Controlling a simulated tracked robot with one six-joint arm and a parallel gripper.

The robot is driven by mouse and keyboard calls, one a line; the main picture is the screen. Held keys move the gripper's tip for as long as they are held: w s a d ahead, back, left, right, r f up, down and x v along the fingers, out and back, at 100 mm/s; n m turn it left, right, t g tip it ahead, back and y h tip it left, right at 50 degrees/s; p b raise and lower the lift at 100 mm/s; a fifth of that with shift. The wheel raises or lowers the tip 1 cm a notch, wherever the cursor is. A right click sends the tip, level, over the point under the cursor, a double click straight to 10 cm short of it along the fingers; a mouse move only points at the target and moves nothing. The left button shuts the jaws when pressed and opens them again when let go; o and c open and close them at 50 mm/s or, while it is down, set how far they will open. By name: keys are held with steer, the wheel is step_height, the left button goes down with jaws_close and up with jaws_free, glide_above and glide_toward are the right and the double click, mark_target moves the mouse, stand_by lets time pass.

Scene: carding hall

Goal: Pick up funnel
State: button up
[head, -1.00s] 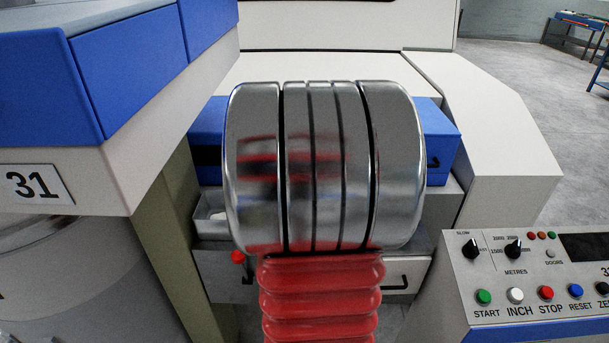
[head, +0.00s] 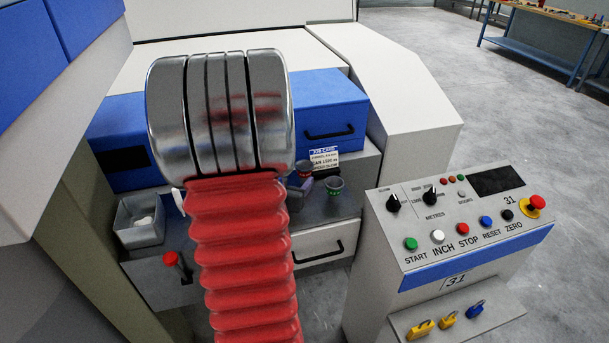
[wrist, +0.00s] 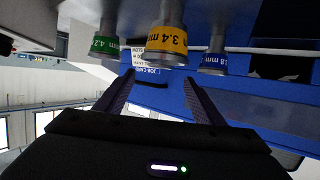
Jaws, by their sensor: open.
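Several metal funnel-like pieces with coloured bands stand at the top of the wrist view: a green 4.2 mm one (wrist: 104,42), a yellow 3.4 mm one (wrist: 166,42) and a blue 1.8 mm one (wrist: 214,62). My gripper (wrist: 159,78) is open and empty, its fingers pointing toward them. The yellow-banded piece is nearest the line between the fingertips and is not between them. My arm hides part of that shelf and most of my gripper there.
A blue box with a black handle (head: 325,115) stands behind the shelf, with a job card (head: 323,158) in front. A grey bin (head: 140,222) is at left. A control panel (head: 455,215) stands at right. Open floor and a blue workbench (head: 545,42) lie beyond.

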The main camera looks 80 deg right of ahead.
glide_toward(307, 165)
steer(key=shift+d+f, duration=0.2)
steer(key=shift+d, duration=0.1)
steer(key=shift+d, duration=0.15)
steer(key=shift+x, duration=2.45)
steer(key=shift+c, duration=0.4)
steer(key=c, duration=1.2)
